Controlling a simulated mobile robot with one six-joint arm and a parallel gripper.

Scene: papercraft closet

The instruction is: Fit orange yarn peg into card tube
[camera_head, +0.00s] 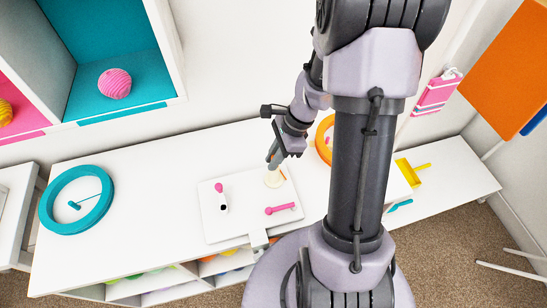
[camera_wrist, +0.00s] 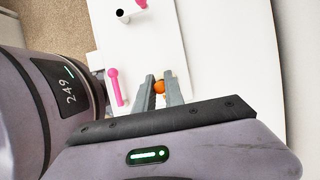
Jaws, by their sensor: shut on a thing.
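The orange yarn peg (camera_wrist: 159,87) shows as a round orange end between my fingertips in the wrist view. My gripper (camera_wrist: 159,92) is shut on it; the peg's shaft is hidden. In the head view my gripper (camera_head: 272,161) is low over the right back part of a white board (camera_head: 240,226), and a small orange sliver shows beside a cream round shape (camera_head: 273,179) under it. The card tube (camera_head: 224,208) looks like a short white cylinder with a dark opening, on the board's left half. It also shows at the top of the wrist view (camera_wrist: 123,15).
A pink peg (camera_head: 282,209) lies at the board's front right, and another pink piece (camera_head: 220,187) is behind the tube. A teal ring (camera_head: 76,199) is on the table at left; an orange ring (camera_head: 325,140) is partly behind my arm. The table between board and teal ring is clear.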

